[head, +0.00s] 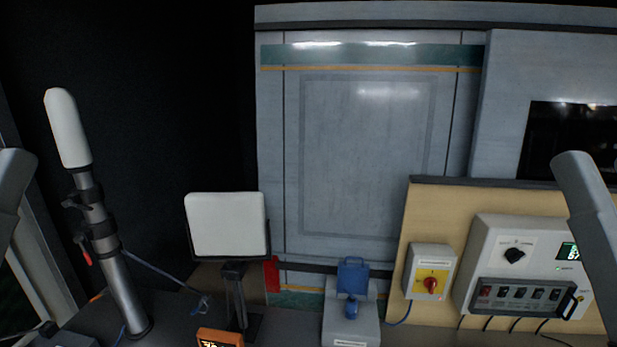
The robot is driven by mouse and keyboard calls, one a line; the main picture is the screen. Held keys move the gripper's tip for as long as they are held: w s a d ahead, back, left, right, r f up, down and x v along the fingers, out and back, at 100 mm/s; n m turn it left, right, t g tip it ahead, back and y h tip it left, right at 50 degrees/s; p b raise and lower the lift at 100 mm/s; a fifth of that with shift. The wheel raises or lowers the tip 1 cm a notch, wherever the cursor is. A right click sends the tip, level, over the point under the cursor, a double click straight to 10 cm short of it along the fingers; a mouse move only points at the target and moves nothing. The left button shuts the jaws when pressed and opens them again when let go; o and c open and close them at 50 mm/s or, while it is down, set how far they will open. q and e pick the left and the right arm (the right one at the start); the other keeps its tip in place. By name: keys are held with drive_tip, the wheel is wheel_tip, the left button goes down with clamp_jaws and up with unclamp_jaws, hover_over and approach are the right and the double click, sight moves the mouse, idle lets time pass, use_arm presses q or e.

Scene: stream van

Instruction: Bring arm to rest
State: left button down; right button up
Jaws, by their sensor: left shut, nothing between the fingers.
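My left arm shows at the left edge, a light grey link coming down out of the picture. My left gripper (66,340) shows only in small part at the bottom left corner, cut off by the frame; it is shut with nothing held. My right arm shows as a grey link at the right edge, running down out of the frame. My right gripper is not in view. No object is seen in contact with either arm.
A white-topped mast (105,245) stands left, beside a pale flat panel (227,224) on a stand. An orange meter (219,338) and a grey box with a blue lid (352,325) are at the bottom. A red-knob switch (430,272) and control box (500,245) line the right.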

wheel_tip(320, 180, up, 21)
drive_tip(key=p, duration=1.8)
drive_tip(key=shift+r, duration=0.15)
